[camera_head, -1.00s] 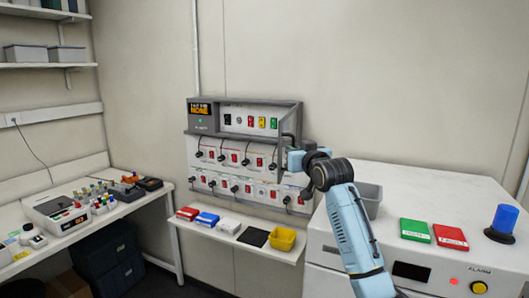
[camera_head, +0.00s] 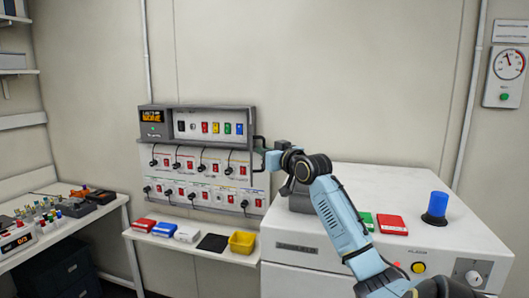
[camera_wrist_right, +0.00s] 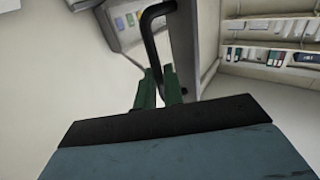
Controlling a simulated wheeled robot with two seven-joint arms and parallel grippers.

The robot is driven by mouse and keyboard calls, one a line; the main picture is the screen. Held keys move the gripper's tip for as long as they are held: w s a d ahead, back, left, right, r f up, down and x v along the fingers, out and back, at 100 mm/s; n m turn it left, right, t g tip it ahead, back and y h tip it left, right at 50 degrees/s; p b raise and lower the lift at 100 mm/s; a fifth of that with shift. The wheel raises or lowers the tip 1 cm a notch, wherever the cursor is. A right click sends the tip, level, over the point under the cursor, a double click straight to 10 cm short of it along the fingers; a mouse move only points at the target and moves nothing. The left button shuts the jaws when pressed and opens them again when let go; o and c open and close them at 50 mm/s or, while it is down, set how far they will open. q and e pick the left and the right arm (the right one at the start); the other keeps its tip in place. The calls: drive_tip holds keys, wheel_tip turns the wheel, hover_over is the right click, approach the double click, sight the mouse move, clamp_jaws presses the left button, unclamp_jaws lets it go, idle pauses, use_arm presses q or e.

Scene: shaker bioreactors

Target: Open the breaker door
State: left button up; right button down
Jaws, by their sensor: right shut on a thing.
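The breaker panel (camera_head: 200,165) is on the back wall, with rows of switches and black plugs. Its top compartment, with several coloured switches (camera_head: 222,128), has a grey frame. The grey breaker door (camera_wrist_right: 184,45) shows nearly edge-on in the right wrist view, with a black bent handle (camera_wrist_right: 150,28). The handle (camera_head: 261,143) also shows at the panel's right side in the head view. My right gripper (camera_head: 265,158) is shut on the handle; its green fingertips (camera_wrist_right: 160,92) are around the handle's lower end. How far the door stands open is unclear. My left gripper is out of view.
A bench (camera_head: 75,230) is at left. The wall above is clear.

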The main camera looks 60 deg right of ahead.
drive_tip(key=c, duration=1.9)
unclamp_jaws()
drive_tip(key=shift+s+d+r, duration=0.15)
drive_tip(key=shift+d+r, duration=0.1)
drive_tip(key=shift+r, duration=0.15)
drive_tip(key=shift+c, duration=0.2)
drive_tip(key=o, duration=0.4)
drive_tip(key=shift+w+d+f, duration=0.25)
drive_tip(key=shift+w+f, duration=0.25)
drive_tip(key=b+v, duration=0.3)
drive_tip(key=v, duration=1.1)
drive_tip(key=shift+w+a+r+b, duration=0.15)
drive_tip(key=shift+b, duration=0.15)
